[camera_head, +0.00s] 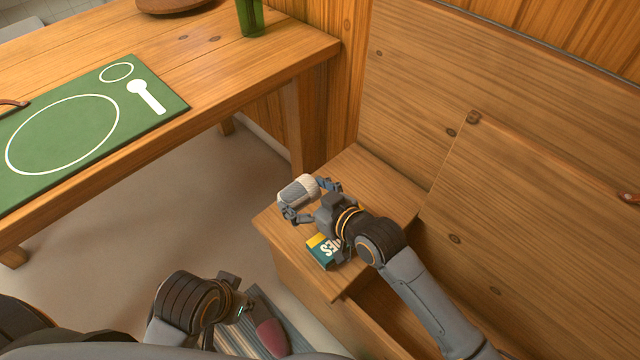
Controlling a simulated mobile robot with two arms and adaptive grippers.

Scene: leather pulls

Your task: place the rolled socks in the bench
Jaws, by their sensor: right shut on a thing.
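The rolled socks (297,191), a pale grey and white ribbed bundle, are between the fingers of my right gripper (312,199). This gripper is shut on them, above the left end of the wooden bench (373,178). The bench's lid panel (530,215) is raised at the right, with a leather pull at its right edge. A dark open compartment (385,318) shows below the lid, partly hidden by my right arm. My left gripper (240,300) is low at the bottom, away from the bench; its fingers are not clear.
A teal and yellow box (323,250) lies on the bench top under my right gripper. A wooden table (215,55) at the left holds a green placemat (150,75) and green glass (250,17). A dark red item (272,337) lies on a striped rug (262,306).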

